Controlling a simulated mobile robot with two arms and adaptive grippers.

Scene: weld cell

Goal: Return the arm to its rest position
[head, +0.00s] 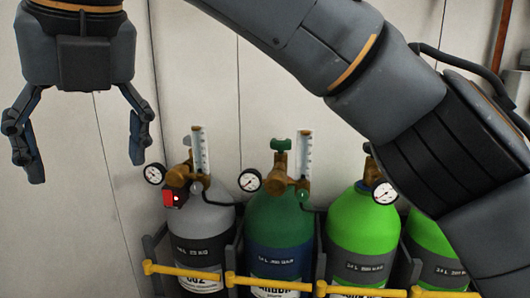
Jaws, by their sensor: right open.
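My right gripper (86,155) hangs at the upper left of the head view, pointing down. Its two dark fingers are spread wide with nothing between them. It is left of the gas cylinders and appears apart from them. My right arm (385,95) crosses the upper right of the view and runs out over the top edge. It hides part of the cylinders at the right. My left gripper is not seen.
A grey cylinder (205,222), a dark green cylinder (280,225) and two bright green ones (362,232) (428,238) stand in a rack with a yellow bar (190,273). Gauges and flow tubes stick up from them. A pale wall (195,60) is behind.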

